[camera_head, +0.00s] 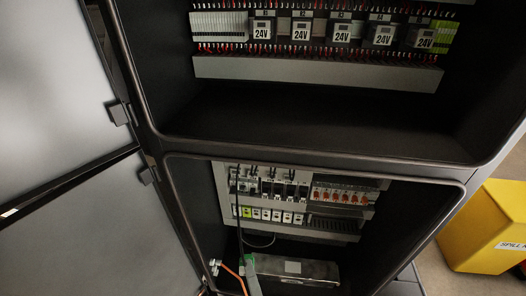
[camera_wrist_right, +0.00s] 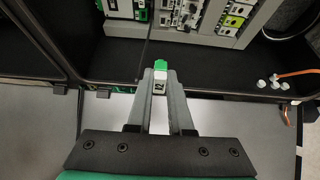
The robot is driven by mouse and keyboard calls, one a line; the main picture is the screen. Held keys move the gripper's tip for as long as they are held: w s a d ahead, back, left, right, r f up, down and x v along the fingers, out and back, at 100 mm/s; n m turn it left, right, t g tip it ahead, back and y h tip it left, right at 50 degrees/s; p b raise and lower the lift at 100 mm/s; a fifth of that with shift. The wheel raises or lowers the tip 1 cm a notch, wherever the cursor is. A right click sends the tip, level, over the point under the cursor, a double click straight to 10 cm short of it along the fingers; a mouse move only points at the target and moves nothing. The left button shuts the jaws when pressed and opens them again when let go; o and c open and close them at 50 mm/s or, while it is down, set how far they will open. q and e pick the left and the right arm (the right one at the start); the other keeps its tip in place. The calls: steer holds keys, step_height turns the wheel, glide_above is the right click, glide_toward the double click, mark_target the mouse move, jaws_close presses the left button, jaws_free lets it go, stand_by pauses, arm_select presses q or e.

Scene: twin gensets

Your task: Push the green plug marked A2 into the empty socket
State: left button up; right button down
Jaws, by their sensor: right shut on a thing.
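My right gripper (camera_wrist_right: 160,80) is shut on the green plug (camera_wrist_right: 160,66). The plug's white label, marked A2, shows upside down between the grey fingers in the right wrist view. In the head view the green plug (camera_head: 249,261) is small at the bottom, in front of the lower cabinet compartment, with my right gripper (camera_head: 253,278) just below it. The plug is apart from the device rows (camera_head: 270,185) at the back of that compartment. I cannot tell which socket there is empty. My left gripper is not in view.
The lower compartment has a dark frame edge (camera_head: 320,168) above it. A thin dark cable (camera_head: 239,220) hangs near the plug. An orange cable (camera_head: 233,273) lies left of it. A grey box (camera_head: 318,269) sits on the compartment floor. A yellow bin (camera_head: 490,230) stands outside, right.

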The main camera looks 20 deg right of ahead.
steer(key=w+a+r+p, duration=0.2)
steer(key=w+a+r, duration=0.2)
steer(key=a, duration=0.4)
steer(key=shift+w+r, duration=0.15)
steer(key=shift+r, duration=0.6)
steer(key=w+d+b, duration=0.1)
steer(key=w+d, duration=0.3)
steer(key=w, duration=0.3)
steer(key=w+d+b, duration=0.1)
steer(key=w+d, duration=0.2)
steer(key=w, duration=0.4)
steer(key=w+d+b, duration=0.2)
steer(key=w+d, duration=0.2)
steer(key=w, duration=0.4)
steer(key=shift+d+r, duration=0.1)
steer(key=shift+d, duration=0.25)
stand_by(0.8)
steer(key=shift+w+m+h+b, duration=0.55)
steer(key=shift+h+b, duration=0.35)
steer(key=shift+b, duration=2.55)
